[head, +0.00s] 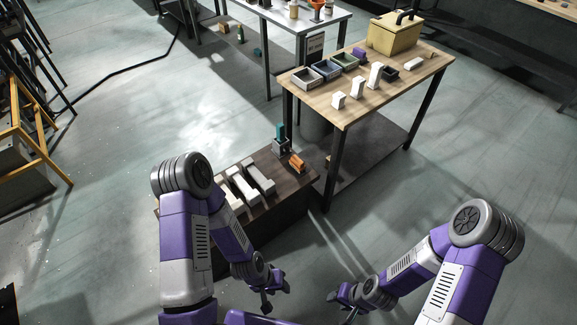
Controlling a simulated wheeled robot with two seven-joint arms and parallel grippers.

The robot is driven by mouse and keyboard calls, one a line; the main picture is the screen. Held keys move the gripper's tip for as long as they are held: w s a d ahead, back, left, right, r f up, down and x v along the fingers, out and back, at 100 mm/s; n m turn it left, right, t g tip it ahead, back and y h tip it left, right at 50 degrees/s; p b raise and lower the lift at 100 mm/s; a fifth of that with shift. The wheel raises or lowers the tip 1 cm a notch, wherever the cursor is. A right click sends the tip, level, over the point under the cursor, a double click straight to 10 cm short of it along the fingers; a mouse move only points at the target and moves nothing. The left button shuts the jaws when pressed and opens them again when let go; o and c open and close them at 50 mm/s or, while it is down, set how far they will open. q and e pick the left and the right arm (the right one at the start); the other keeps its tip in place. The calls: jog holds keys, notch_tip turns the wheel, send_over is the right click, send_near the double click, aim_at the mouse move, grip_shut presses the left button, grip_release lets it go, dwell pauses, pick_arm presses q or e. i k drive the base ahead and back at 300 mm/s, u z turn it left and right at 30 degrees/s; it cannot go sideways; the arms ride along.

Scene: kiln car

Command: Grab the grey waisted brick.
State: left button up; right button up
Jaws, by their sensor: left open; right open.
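Several long pale grey to white bricks lie side by side on a low dark wooden-topped stand, partly hidden behind my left arm. The rightmost long brick (259,178) looks greyer than the one beside it (243,187). At this size I cannot tell which brick is waisted. My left gripper (276,297) is open and empty, in front of the stand and below it in the picture. My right gripper (341,307) is open and empty, further right over the floor. Neither touches a brick.
On the low stand (292,186) an orange brick (297,163) and a grey holder (281,146) with a teal item stand at the back. Behind is a wooden table (345,117) with bins, white blocks and a yellow box (393,38). Floor at right is clear.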

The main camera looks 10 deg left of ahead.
aim_at(268, 188)
jog(key=z, duration=0.1)
jog(key=i, duration=0.8)
jog(key=u, duration=0.8)
jog(key=i, duration=0.45)
jog(key=u, duration=0.4)
